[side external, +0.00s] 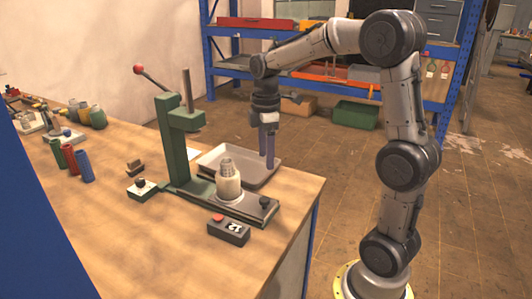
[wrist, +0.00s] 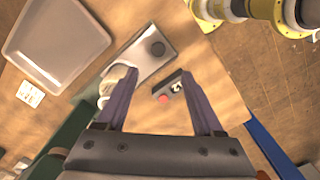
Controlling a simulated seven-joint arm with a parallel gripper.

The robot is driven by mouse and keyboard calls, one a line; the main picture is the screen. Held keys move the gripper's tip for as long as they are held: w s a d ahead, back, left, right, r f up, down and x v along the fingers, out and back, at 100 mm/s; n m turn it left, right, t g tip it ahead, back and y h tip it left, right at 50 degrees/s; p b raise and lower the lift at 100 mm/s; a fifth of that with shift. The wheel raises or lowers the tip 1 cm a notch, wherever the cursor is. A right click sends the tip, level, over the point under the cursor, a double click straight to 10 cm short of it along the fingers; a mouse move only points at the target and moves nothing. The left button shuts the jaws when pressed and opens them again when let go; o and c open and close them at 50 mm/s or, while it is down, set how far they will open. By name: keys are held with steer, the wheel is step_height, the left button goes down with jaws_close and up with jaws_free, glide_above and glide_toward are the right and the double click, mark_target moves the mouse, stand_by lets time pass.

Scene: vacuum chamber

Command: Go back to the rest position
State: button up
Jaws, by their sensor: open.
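The gripper is open and empty. A pale threaded part (side external: 228,180) stands upright on the plate at the press's base, left of and below the gripper in the side view. In the wrist view my left finger partly hides it.
A small box with a red button (side external: 228,229) sits near the bench's front. Red, green and blue cylinders (side external: 70,160) and several jars stand at the left. The press's red-knobbed lever (side external: 140,70) sticks up. The bench's front left (side external: 120,250) is clear. Blue shelving (side external: 330,60) stands behind.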

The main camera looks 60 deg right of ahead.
steer(key=s+a+r+t, duration=0.3)
steer(key=s+a+r, duration=0.4)
steer(key=a, duration=0.2)
steer(key=s+a+f+m+t, duration=0.1)
steer(key=s+a+f+m, duration=0.1)
steer(key=s+m, duration=0.2)
steer(key=s+a+f+m+t, duration=0.1)
steer(key=s+a+f+m, duration=0.1)
steer(key=s+m, duration=0.3)
steer(key=shift+s+f+t, duration=0.3)
steer(key=shift+s, duration=0.1)
